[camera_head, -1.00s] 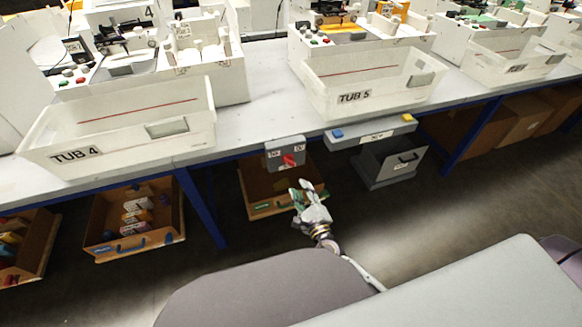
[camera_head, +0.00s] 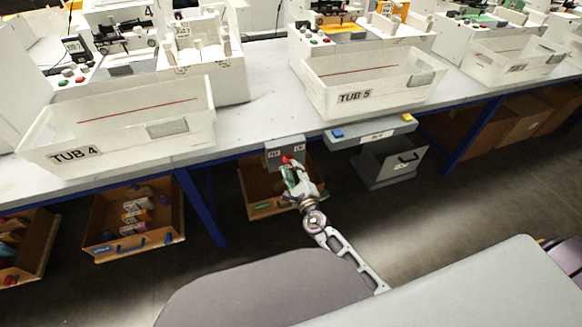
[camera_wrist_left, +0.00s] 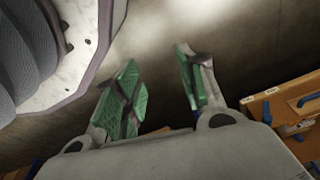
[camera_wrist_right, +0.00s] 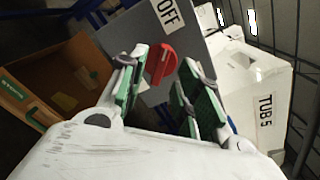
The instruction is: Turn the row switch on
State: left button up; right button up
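The row switch (camera_head: 271,155) is a grey box under the table's front edge, with a red knob (camera_head: 287,159) on its face. In the right wrist view the red knob (camera_wrist_right: 161,63) shows near the "OFF" label (camera_wrist_right: 167,12). My right gripper (camera_head: 289,170) is at the front of the box and partly covers it in the head view. Its green-padded fingers are open, one on each side of the knob in the right wrist view, with gaps visible. My left gripper (camera_wrist_left: 160,72) is open and empty in its wrist view, above the floor; it is not in the head view.
The table edge (camera_head: 236,147) runs above the switch. Tub 5 (camera_head: 385,99) and tub 4 (camera_head: 125,146) stand on the table. A grey panel with blue and yellow buttons (camera_head: 352,136) hangs to the right. A wooden drawer box (camera_head: 262,208) is below the switch, beside a blue leg (camera_head: 200,207).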

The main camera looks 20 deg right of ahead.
jog(key=shift+w, duration=1.2)
jog(key=shift+c, duration=0.5)
grip_shut()
